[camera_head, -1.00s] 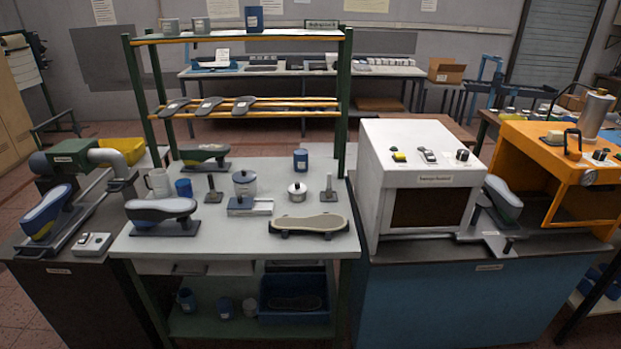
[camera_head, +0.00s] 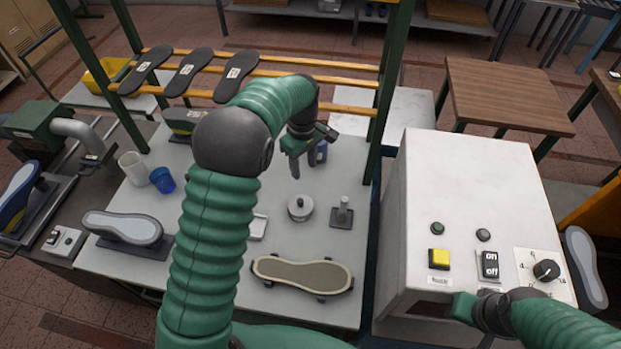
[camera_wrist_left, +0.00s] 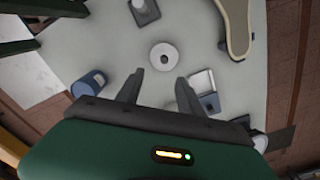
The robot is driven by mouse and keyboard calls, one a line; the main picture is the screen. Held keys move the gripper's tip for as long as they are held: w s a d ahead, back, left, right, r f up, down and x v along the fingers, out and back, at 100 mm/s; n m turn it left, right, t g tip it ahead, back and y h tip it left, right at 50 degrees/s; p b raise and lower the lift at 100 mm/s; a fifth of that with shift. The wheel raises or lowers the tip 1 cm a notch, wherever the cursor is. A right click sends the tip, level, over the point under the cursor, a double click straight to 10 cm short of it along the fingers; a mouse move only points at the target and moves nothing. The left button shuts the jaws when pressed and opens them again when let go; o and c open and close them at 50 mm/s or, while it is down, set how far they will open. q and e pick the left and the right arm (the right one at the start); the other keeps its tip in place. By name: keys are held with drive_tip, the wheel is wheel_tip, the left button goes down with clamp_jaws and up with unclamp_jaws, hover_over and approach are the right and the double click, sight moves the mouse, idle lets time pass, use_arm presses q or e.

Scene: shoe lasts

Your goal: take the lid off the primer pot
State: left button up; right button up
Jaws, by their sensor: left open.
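A small silver lidded pot with a dark knob (camera_head: 300,207) stands on the grey bench; it also shows from above in the left wrist view (camera_wrist_left: 164,56), its lid seated. I cannot read a label telling whether it is the primer pot. A larger lidded pot seen earlier is hidden behind my left arm in the head view. My left gripper (camera_head: 305,160) points down above the bench, behind the small pot. Its fingers (camera_wrist_left: 160,79) are apart and empty, with the pot beyond the tips in the wrist view. My right gripper (camera_head: 464,306) is in front of the white machine; its fingers are unclear.
A blue cup (camera_wrist_left: 88,84) stands near my left gripper. A post on a base (camera_head: 342,212) is right of the small pot, and a sole-shaped form (camera_head: 302,275) lies in front. The shelf's green post (camera_head: 390,80) and white machine (camera_head: 470,180) bound the right.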

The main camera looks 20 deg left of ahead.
use_arm(q)
wheel_tip(320, 180, down, 3)
drive_tip(key=s, duration=0.3)
drive_tip(key=p, duration=0.2)
hover_over(301, 201)
drive_tip(key=f, duration=0.8)
drive_tip(key=shift+w+d+f, duration=0.1)
drive_tip(key=shift+w+d, duration=0.2)
drive_tip(key=shift+a+f, duration=0.1)
drive_tip(key=shift+f, duration=0.3)
drive_tip(key=f, duration=0.1)
drive_tip(key=f+p, duration=0.1)
drive_tip(key=s+f+p, duration=0.1)
drive_tip(key=shift+a+f, duration=0.15)
drive_tip(key=shift+a, duration=0.15)
drive_tip(key=shift+f+p, duration=0.3)
drive_tip(key=shift+f, duration=0.05)
drive_tip(key=shift+w+d+f, duration=0.1)
drive_tip(key=shift+w+f, duration=0.15)
drive_tip(key=shift+w, duration=0.1)
drive_tip(key=shift+c, duration=0.9)
drive_tip(key=shift+r, duration=0.1)
clamp_jaws()
use_arm(e)
drive_tip(key=v, duration=0.5)
drive_tip(key=shift+s+r, duration=0.1)
drive_tip(key=shift+s, duration=0.25)
